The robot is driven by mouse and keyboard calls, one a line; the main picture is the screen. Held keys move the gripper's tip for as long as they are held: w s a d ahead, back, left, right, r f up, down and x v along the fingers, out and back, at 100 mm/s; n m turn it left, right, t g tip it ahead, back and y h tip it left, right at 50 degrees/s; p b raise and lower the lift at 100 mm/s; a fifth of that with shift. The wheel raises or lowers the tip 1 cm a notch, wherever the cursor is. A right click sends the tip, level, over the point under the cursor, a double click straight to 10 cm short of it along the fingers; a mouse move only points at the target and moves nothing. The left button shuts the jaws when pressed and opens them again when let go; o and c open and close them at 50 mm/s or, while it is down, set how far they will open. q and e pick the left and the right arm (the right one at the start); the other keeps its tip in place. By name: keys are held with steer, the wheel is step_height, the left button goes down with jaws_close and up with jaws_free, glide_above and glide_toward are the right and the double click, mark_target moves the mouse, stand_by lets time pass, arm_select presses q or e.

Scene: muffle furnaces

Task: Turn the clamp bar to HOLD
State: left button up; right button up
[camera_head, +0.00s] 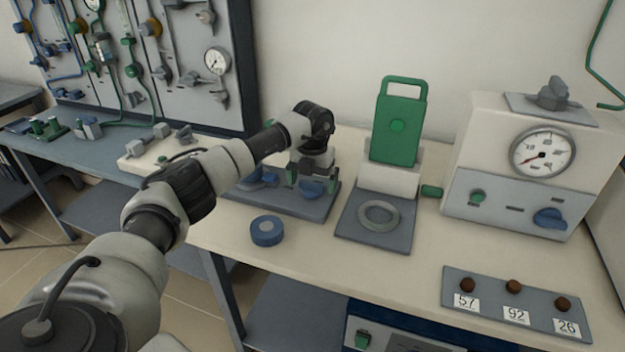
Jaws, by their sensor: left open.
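My left gripper (312,183) is open and points down over a blue-grey base plate (300,207) at the back middle of the bench. Blue parts (262,177) of a fixture stand on this plate, just left of the gripper. They may be the clamp, but the gripper and wrist hide much of the fixture. I cannot make out the clamp bar clearly or read any HOLD mark. I cannot tell whether the fingers touch anything. My right gripper is out of view.
A blue disc (267,230) lies in front of the plate. A valve panel (180,60) stands at the back left.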

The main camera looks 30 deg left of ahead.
arm_select(q)
steer(key=shift+c, duration=1.1)
steer(key=c, duration=0.7)
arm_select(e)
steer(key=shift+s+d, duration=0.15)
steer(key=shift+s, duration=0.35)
